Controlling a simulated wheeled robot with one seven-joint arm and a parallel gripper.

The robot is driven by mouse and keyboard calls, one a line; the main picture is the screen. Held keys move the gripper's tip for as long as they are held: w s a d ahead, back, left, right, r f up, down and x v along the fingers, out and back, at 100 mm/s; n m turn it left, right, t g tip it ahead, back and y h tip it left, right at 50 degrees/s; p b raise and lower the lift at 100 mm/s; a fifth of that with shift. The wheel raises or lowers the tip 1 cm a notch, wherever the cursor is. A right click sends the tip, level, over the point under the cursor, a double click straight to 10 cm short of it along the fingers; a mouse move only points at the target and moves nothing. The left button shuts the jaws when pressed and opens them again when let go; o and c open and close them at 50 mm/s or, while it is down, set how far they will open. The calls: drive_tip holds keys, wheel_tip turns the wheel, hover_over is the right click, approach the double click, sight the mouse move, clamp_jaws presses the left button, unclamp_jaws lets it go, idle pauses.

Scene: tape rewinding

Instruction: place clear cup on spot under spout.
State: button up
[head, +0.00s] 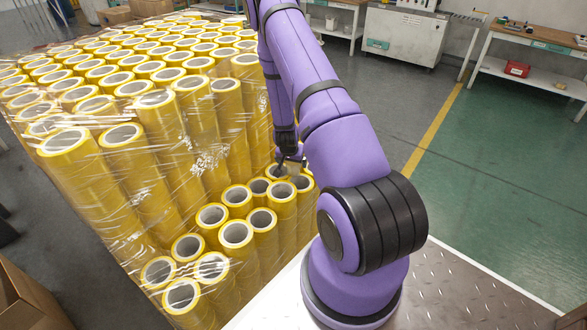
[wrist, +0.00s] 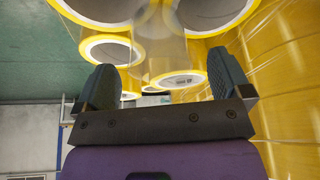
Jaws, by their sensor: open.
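I see no clear cup, spout or marked spot in either view. My gripper (head: 289,165) is small and partly hidden by my purple arm in the head view. It is low over yellow tape rolls (head: 236,233) near the right edge of the stack. In the wrist view my gripper (wrist: 164,82) has its two dark fingers wide apart, with nothing visibly held. Yellow rolls with pale cores (wrist: 108,49) lie just beyond the fingertips. A hazy see-through patch shows between them; I cannot tell what it is.
Tall yellow rolls wrapped in clear film (head: 140,180) fill the left. A cardboard box (head: 28,300) stands at the lower left. A workbench (head: 530,75) with a red box (head: 517,69) is at the back right. The green floor (head: 500,160) is clear.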

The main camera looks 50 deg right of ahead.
drive_tip(key=shift+x, duration=2.25)
drive_tip(key=shift+s+d, duration=0.1)
drive_tip(key=c, duration=1.1)
drive_tip(key=shift+o, duration=0.2)
drive_tip(key=shift+r, duration=0.1)
drive_tip(key=shift+r, duration=0.7)
wheel_tip(320, 180, up, 2)
drive_tip(key=shift+r, duration=0.15)
drive_tip(key=s+a+r, duration=0.1)
drive_tip(key=s+a, duration=0.2)
drive_tip(key=s, duration=1.2)
drive_tip(key=shift+s+a, duration=0.25)
drive_tip(key=shift+a, duration=0.15)
drive_tip(key=shift+r, duration=0.1)
